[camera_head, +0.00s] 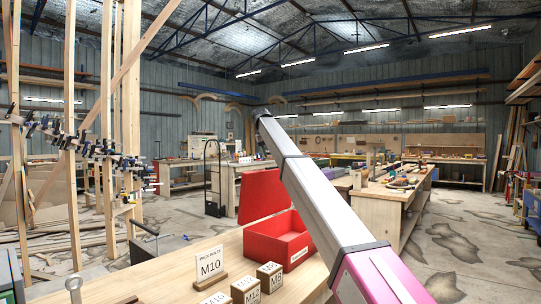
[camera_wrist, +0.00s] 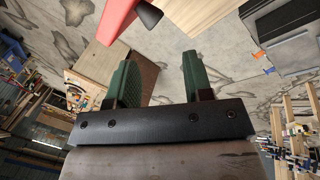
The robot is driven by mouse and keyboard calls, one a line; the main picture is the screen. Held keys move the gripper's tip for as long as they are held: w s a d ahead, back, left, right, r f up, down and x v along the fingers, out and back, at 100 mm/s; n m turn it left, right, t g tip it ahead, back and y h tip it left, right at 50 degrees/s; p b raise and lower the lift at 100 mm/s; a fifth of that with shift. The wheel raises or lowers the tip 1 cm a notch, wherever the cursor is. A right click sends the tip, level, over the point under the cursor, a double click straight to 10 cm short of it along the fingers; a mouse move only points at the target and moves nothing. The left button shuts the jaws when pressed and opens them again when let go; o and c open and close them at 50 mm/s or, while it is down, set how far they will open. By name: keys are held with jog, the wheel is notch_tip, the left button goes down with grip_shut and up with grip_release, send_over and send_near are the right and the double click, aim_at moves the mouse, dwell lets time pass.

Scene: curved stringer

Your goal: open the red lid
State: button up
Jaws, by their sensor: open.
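The red lid (camera_head: 264,194) stands raised, leaning up from the back-left edge of the red box (camera_head: 278,246) on the workbench. The box's open top and part of its inside show. My gripper (camera_wrist: 156,62) is seen in the wrist view with its two green fingers apart and nothing between them. A red piece (camera_wrist: 116,18), likely the lid or box, shows at the top of the wrist view, beyond the fingertips and apart from them. In the head view my arm crosses in front of the box's right side; the gripper itself cannot be made out there.
The wooden workbench (camera_head: 190,270) carries an M10 sign (camera_head: 211,264) and small labelled wooden blocks (camera_head: 270,277) left of and in front of the box. Timber uprights with clamps (camera_head: 75,140) stand at left. Another bench (camera_head: 385,195) stands behind at right.

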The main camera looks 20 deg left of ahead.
jog(key=shift+s+d+m+y, duration=0.3)
jog(key=shift+s+d+m, duration=0.1)
jog(key=shift+s+d, duration=0.75)
grip_shut()
jog(key=m+t+y, duration=0.4)
jog(key=m+y, duration=0.2)
jog(key=m, duration=0.1)
send_near(277, 171)
jog(key=s+d+r, duration=0.3)
jog(key=s+d, duration=0.1)
jog(key=d, duration=0.1)
jog(key=shift+w+a+f, duration=1.7)
jog(key=shift+a+f, duration=0.1)
jog(key=shift+f, duration=0.05)
jog(key=shift+w+a+f, duration=1.65)
jog(key=shift+a+f, duration=0.1)
jog(key=shift+f, duration=0.1)
